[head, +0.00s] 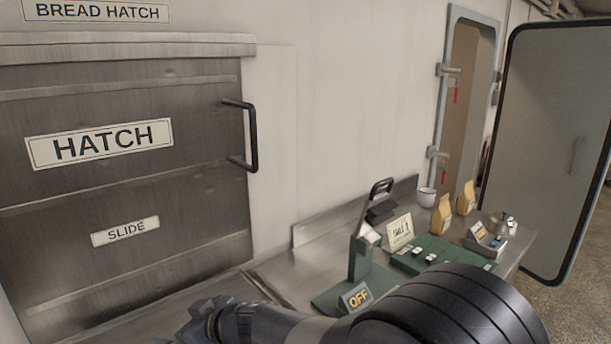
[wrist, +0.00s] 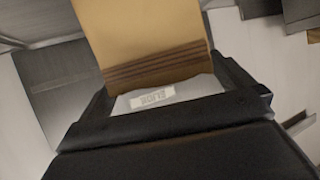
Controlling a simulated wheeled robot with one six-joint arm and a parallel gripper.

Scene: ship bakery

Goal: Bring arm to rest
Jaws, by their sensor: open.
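My arm (head: 265,327) reaches in from the bottom right of the head view, low in front of the counter. My gripper (head: 197,322) is at its left end, near the bottom edge and below the hatch, apart from the hatch handle. In the wrist view my gripper (wrist: 172,98) shows as a dark frame with its jaws apart. A tan piece with brown bands (wrist: 148,40) shows beyond and between the jaws; I cannot tell what it is or whether it touches them. An upside-down label (wrist: 153,98) shows just below it.
A metal hatch (head: 120,190) with a black handle (head: 253,135) fills the left. A grey door (head: 550,140) stands at right.

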